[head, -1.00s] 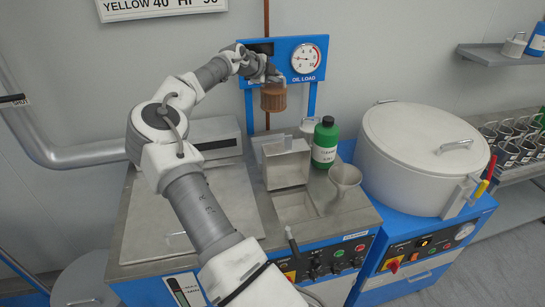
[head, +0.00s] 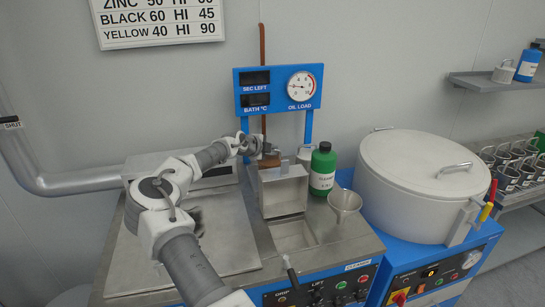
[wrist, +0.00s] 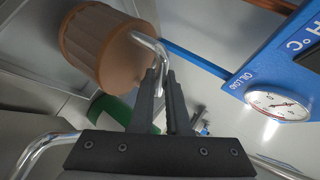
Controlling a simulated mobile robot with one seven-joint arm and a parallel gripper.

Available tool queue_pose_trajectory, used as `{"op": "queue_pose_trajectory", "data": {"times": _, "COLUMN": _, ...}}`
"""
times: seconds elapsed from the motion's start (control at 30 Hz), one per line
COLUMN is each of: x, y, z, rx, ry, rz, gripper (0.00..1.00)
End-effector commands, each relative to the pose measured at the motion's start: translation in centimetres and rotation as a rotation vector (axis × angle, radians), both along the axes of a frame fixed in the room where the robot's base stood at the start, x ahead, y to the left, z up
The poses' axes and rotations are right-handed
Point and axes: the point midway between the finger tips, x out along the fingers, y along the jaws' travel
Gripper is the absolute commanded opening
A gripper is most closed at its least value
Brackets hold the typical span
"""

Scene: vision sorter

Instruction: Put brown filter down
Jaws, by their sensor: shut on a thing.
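The brown filter (wrist: 95,45) is a ribbed cylinder with a bent metal handle (wrist: 150,42). In the wrist view my gripper (wrist: 160,78) is shut on that handle. In the head view the filter (head: 270,161) shows only as a small brown patch below my gripper (head: 268,149), behind the raised lid of the small steel box. The lid and my arm hide most of it, and I cannot tell whether it touches anything below.
A large lidded drum (head: 415,180) is further right. The gauge panel (head: 280,88) is behind.

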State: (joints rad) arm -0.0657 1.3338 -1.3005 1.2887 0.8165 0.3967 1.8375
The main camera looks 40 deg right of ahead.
Motion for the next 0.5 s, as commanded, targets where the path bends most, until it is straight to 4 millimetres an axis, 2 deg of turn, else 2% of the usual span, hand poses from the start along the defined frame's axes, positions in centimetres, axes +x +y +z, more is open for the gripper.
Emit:
{"op": "queue_pose_trajectory", "data": {"times": 0.13, "x": 0.0, "y": 0.0, "z": -2.1, "rx": -0.001, "ry": 0.001, "rz": 0.0, "gripper": 0.0}}
{"op": "queue_pose_trajectory", "data": {"times": 0.5, "x": 0.0, "y": 0.0, "z": -2.7, "rx": 0.0, "ry": -0.001, "rz": -0.001, "gripper": 0.0}}
